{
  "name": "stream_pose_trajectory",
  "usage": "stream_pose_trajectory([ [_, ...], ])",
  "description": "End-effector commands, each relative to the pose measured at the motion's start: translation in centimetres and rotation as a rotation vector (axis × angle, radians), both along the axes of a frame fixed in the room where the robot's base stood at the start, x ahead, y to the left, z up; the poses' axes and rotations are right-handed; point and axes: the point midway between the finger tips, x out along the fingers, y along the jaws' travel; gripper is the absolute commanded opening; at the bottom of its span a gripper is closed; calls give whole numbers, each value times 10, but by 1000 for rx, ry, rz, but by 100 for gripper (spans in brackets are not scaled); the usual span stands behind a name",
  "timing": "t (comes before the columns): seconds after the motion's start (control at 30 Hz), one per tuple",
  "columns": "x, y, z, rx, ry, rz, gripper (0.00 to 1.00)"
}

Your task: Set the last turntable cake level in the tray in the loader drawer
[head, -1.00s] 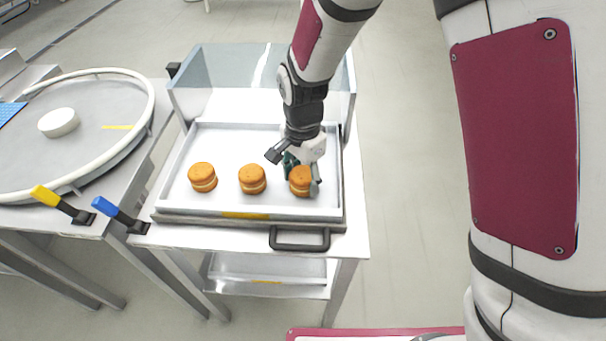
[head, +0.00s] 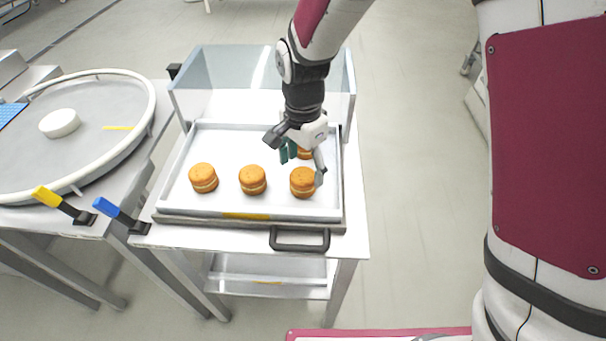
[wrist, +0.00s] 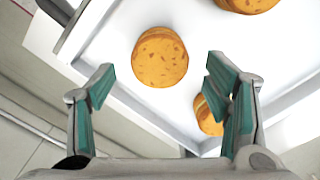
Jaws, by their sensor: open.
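The tray (head: 222,150) sits in the loader drawer (head: 300,247). Three orange-brown filled cakes stand apart in its front row: left (head: 203,178), middle (head: 253,180) and right (head: 303,182). They look upright and level. Another cake (head: 305,153) is behind the right one, mostly hidden by my gripper (head: 303,162). My gripper is open and empty above the tray's right side. In the wrist view, one cake (wrist: 160,57) shows whole beyond the fingers, another (wrist: 208,115) is partly behind the right finger, and a third (wrist: 247,4) is cut off. The turntable (head: 100,100) shows no cake.
A white hub (head: 60,123) stands on the turntable inside its pale rim. Yellow-handled (head: 60,205) and blue-handled (head: 120,215) levers sit between turntable and drawer. Clear panels (head: 230,75) rise behind the tray. The tray's left rear is bare.

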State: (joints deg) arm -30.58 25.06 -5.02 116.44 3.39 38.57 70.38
Motion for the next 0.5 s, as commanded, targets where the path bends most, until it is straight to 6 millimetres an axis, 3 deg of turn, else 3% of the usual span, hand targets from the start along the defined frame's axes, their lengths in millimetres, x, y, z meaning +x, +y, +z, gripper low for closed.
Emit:
stream_pose_trajectory([
  [0.23,0,1,52,3,-3,1,71],
  [0.5,0,0,78,0,0,1,71],
])
